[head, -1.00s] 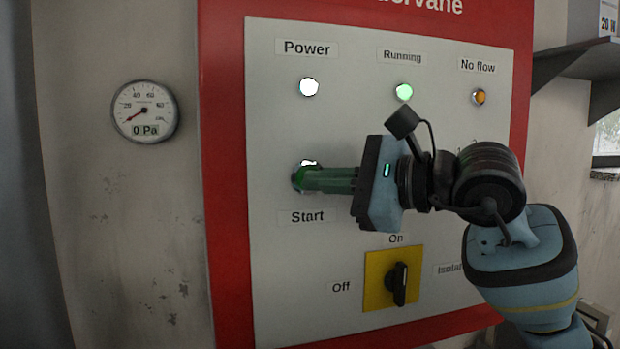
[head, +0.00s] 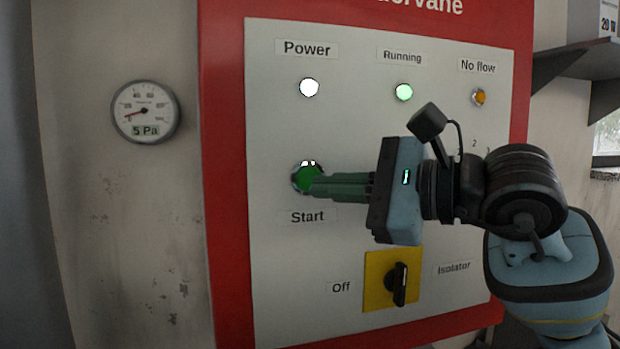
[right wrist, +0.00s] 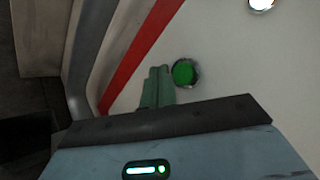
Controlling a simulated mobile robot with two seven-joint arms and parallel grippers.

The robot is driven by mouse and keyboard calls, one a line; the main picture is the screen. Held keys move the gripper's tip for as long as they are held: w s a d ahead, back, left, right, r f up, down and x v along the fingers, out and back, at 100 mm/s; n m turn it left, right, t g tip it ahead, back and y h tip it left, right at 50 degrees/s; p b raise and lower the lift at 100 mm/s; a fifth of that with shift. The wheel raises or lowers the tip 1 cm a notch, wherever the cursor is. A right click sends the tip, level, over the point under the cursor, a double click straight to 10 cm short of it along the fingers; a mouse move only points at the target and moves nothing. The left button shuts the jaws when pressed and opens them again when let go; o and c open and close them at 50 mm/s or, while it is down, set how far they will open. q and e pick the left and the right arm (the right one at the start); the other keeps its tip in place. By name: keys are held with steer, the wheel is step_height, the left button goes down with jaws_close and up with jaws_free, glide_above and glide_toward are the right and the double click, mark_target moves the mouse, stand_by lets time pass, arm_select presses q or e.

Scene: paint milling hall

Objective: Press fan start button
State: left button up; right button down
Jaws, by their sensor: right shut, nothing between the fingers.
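The green start button (head: 307,179) sits in a metal ring above the "Start" label on the pale panel (head: 290,260). It also shows uncovered in the right wrist view (right wrist: 184,73). My right gripper (head: 318,186) is shut and empty, its green fingertips just right of the button and overlapping its lower right edge in the head view. In the right wrist view, the fingertips (right wrist: 160,73) appear beside the button, apart from it. The "Running" lamp (head: 404,92) glows green. My left gripper is not in view.
The gauge (head: 145,112) on the left wall reads 5 Pa. The "Power" lamp (head: 309,88) is white and the "No flow" lamp (head: 480,97) is amber. A black isolator switch (head: 400,284) on a yellow plate (head: 377,280) is below my gripper. A shelf (head: 580,62) is at upper right.

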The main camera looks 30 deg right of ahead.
steer(key=s, duration=0.2)
steer(key=shift+s+a, duration=0.3)
steer(key=shift+a, duration=0.05)
stand_by(0.7)
